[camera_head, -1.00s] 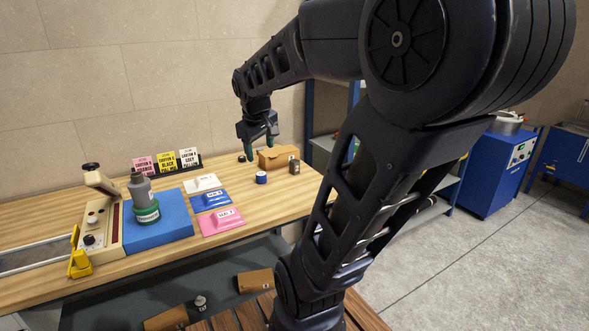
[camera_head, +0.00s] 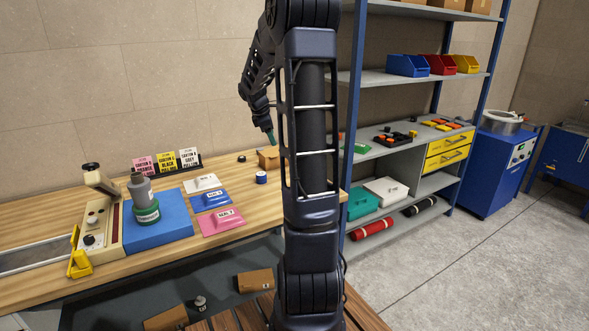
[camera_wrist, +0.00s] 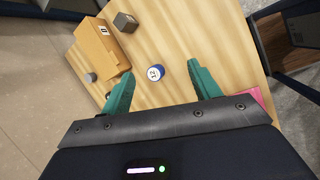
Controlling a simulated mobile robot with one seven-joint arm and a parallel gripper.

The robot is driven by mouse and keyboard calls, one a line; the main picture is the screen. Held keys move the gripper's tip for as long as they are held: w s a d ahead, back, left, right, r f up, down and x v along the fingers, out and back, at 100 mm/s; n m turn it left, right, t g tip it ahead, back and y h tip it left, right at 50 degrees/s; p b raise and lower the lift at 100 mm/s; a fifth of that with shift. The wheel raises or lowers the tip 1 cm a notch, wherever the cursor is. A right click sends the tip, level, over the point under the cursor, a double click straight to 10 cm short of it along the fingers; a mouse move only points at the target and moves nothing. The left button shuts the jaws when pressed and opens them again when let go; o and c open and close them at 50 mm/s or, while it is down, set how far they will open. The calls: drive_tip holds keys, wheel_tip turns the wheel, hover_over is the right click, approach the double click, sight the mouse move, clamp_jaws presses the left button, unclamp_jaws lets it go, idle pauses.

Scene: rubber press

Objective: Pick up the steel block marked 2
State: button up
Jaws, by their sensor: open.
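My gripper (camera_wrist: 160,70) is open and empty, with teal fingers spread above the table. It also shows in the head view (camera_head: 270,137), above the cardboard box and partly behind my arm. A dark grey metal block (camera_wrist: 126,22) stands on the table beside the cardboard box, beyond my fingertips in the wrist view. Its marking cannot be read, so I cannot tell whether it is the block marked 2. My arm hides it in the head view. A smaller grey metal piece (camera_wrist: 90,77) lies on the other side of the box; it shows dark in the head view (camera_head: 241,158).
A cardboard box (camera_wrist: 98,45) and a blue round piece with a white label (camera_wrist: 155,72) are close by. Sheets, a blue mat (camera_head: 160,230) and a green-based bottle (camera_head: 144,205) are to the left. Shelving (camera_head: 400,150) stands right of the table (camera_head: 90,206).

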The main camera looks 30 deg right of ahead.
drive_tip(key=w+d+f+n, duration=0.7)
drive_tip(key=w+d+f, duration=0.5)
drive_tip(key=d+f, duration=0.25)
drive_tip(key=shift+g, duration=0.4)
drive_tip(key=shift+s+x, duration=0.15)
drive_tip(key=shift+x, duration=2.45)
drive_tip(key=shift+s+x, duration=0.15)
drive_tip(key=shift+x, duration=2.4)
clamp_jaws()
